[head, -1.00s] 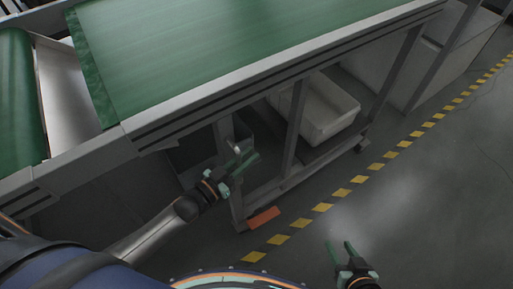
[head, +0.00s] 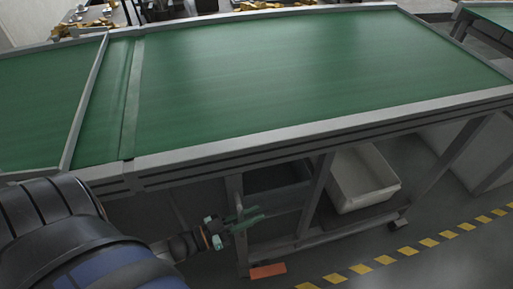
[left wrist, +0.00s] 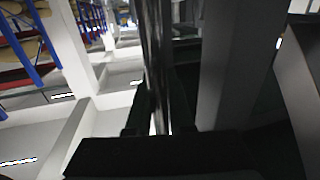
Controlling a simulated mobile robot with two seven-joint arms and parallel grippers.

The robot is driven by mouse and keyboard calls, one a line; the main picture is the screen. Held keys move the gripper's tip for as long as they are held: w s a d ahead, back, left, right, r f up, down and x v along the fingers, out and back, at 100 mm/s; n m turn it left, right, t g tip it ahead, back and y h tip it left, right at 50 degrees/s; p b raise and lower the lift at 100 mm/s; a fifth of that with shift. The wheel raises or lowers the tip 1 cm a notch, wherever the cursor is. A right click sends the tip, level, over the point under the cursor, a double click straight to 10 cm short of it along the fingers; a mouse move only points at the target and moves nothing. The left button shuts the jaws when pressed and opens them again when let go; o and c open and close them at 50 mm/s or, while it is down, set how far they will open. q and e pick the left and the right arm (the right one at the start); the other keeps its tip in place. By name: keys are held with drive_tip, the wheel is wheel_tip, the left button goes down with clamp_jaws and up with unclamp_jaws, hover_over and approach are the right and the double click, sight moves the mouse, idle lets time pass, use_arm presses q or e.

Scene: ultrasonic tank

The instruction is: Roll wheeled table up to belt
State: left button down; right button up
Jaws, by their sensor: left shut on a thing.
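The green belt (head: 310,65) stretches across the head view in a grey metal frame, with a cross seam near its left part. Below its near edge stands a grey frame with upright legs (head: 314,196), a low rail and a dark foot or wheel (head: 398,224) at its right. I cannot tell whether this frame is the wheeled table. My left gripper (head: 248,218) is at the frame's left upright (head: 241,251), shut on it. In the left wrist view a narrow shiny upright bar (left wrist: 156,60) runs between the dark fingers. My right gripper is out of view.
A white bin (head: 362,180) sits low inside the frame. An orange piece (head: 267,271) lies at the left upright's foot. A yellow-and-black floor line (head: 430,243) runs along the front right, with bare floor around it. Another green belt (head: 490,13) stands at the far right.

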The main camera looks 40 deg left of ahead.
use_arm(q)
drive_tip(key=c, duration=0.8)
unclamp_jaws()
drive_tip(key=v, duration=1.2)
drive_tip(key=shift+s, duration=0.3)
drive_tip(key=shift+a, duration=0.1)
